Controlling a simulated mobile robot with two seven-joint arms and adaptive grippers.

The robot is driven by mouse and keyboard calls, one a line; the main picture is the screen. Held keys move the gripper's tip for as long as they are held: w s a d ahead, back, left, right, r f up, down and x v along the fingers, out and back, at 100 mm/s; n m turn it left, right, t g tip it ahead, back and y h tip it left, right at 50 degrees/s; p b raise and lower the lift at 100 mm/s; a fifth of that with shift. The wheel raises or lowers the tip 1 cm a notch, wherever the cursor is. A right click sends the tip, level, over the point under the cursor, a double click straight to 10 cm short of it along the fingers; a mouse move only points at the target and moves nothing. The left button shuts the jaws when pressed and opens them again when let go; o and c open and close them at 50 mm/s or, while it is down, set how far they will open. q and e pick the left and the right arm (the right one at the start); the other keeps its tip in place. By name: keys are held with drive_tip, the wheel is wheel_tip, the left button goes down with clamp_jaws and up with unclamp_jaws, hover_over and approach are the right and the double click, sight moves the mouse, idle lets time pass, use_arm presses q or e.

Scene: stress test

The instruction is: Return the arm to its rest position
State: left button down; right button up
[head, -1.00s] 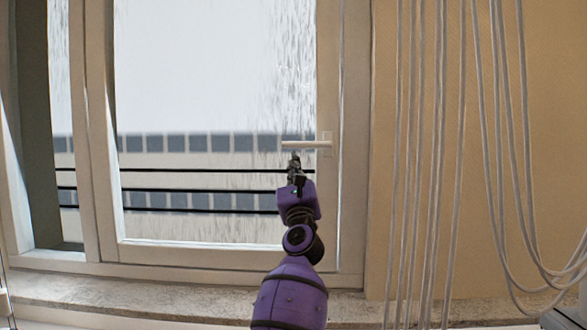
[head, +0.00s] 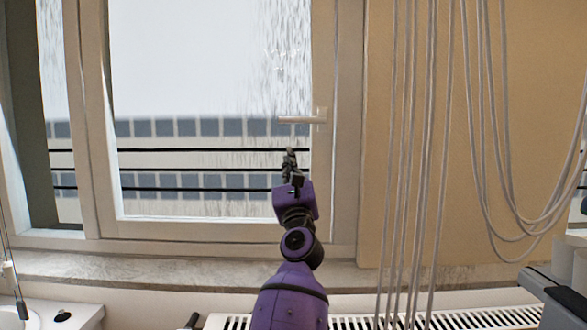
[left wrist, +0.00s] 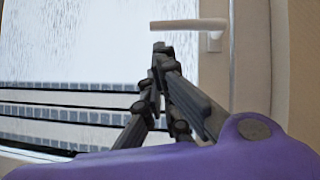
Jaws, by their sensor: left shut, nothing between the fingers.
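My left arm (head: 290,300), purple with black joints, reaches up the middle of the head view toward the window. My left gripper (head: 290,157) is shut and empty, a little below the white window handle (head: 300,119). The handle lies horizontal on the right side of the window frame. In the left wrist view, the dark fingers of my left gripper (left wrist: 160,60) are together, with the handle (left wrist: 190,25) above and apart from them. My right gripper is not in view.
The closed-looking window (head: 200,60) is wet. White cords (head: 430,150) hang at the right. A stone sill (head: 170,268) runs below the window, with a radiator grille (head: 360,322) under it.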

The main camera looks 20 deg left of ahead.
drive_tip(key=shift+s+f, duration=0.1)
